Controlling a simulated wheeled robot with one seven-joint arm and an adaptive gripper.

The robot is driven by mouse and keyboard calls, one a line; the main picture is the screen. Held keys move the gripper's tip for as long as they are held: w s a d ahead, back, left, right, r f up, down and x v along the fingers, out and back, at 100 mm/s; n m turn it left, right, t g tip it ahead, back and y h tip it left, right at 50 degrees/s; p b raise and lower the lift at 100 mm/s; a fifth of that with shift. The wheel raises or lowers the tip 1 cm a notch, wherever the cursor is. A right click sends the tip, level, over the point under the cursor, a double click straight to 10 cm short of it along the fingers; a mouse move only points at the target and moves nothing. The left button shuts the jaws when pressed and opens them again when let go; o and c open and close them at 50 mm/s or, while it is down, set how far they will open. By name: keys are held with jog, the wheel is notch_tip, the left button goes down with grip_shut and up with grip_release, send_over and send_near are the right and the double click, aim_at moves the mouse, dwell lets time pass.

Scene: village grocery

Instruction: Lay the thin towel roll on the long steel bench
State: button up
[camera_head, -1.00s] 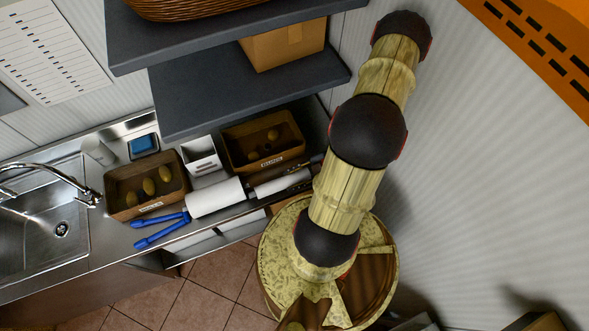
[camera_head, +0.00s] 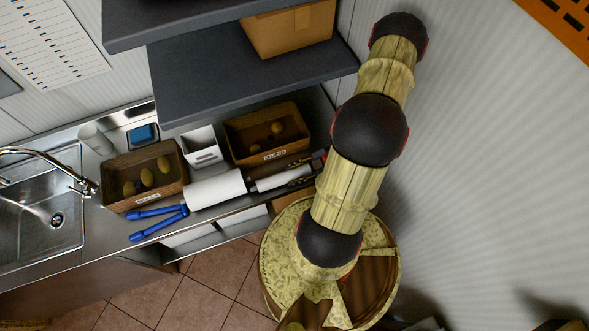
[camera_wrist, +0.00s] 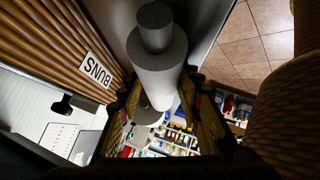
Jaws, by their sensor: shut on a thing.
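The thin towel roll (camera_head: 274,181) is a slim white cylinder on or just above the steel bench (camera_head: 110,238), end-on to a thicker white roll (camera_head: 214,188). My gripper (camera_head: 290,174) reaches in from the right, with a dark finger along each side of the thin roll, and is shut on it. In the wrist view my gripper (camera_wrist: 160,95) has a finger on either side of grey-white cylinders in line; I cannot tell there where one roll ends. Whether the thin roll touches the bench is unclear.
Behind the rolls stand a labelled brown crate (camera_head: 240,150), a white bin (camera_head: 202,158) and another crate (camera_head: 116,188). A blue-handled tool (camera_head: 155,234) lies in front. The sink (camera_head: 50,215) is at left. Dark shelves (camera_head: 250,85) overhang the bench.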

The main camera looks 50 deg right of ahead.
jog(key=shift+s+f, duration=0.15)
jog(key=shift+f, duration=0.3)
jog(key=shift+o, duration=0.2)
jog(key=shift+a, duration=0.1)
jog(key=o, duration=0.7)
jog(key=shift+o, duration=1.2)
jog(key=shift+f, duration=0.1)
jog(key=shift+o, duration=1.2)
jog(key=shift+d, duration=0.2)
jog(key=v, duration=0.7)
jog(key=shift+d+r, duration=0.1)
jog(key=shift+r, duration=0.2)
